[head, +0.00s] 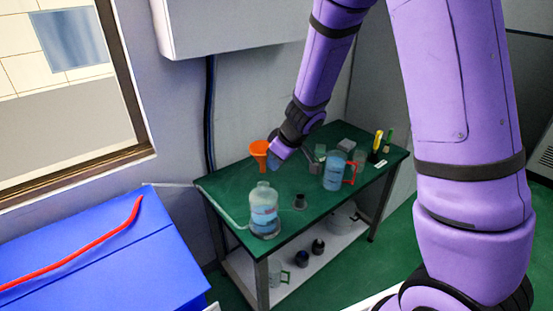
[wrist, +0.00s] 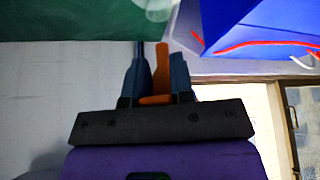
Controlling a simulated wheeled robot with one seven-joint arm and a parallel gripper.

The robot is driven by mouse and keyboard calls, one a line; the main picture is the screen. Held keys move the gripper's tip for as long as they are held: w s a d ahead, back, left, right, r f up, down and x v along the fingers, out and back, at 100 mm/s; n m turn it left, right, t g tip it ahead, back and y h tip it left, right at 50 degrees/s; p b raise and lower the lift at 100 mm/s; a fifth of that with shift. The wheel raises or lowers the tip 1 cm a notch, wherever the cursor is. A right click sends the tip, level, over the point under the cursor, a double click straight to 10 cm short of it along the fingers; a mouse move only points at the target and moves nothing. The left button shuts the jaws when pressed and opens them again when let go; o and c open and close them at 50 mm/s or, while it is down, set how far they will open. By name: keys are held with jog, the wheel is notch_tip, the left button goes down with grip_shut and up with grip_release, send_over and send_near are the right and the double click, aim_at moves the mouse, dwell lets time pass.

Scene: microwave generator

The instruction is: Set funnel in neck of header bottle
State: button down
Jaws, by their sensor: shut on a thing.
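The header bottle (head: 264,207), clear with blue liquid and a label, stands upright near the bench's left front edge. Its neck (head: 263,185) is below and in front of the funnel, apart from it. In the wrist view a pale round shape at the top edge may be the bottle; I cannot tell.
A blue jug with a red handle (head: 335,170) stands right of the bottle on the green bench (head: 225,187). A small dark stopper-like piece (head: 299,202) lies between them. Small tools (head: 378,145) stand at the right end. A blue box (head: 90,250) is at left.

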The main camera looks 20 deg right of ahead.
jog(key=shift+w+f, duration=0.15)
jog(key=shift+f, duration=4.45)
jog(key=c, duration=0.9)
grip_release()
jog(key=v, duration=1)
jog(key=shift+r, duration=0.35)
jog(key=shift+d, duration=0.1)
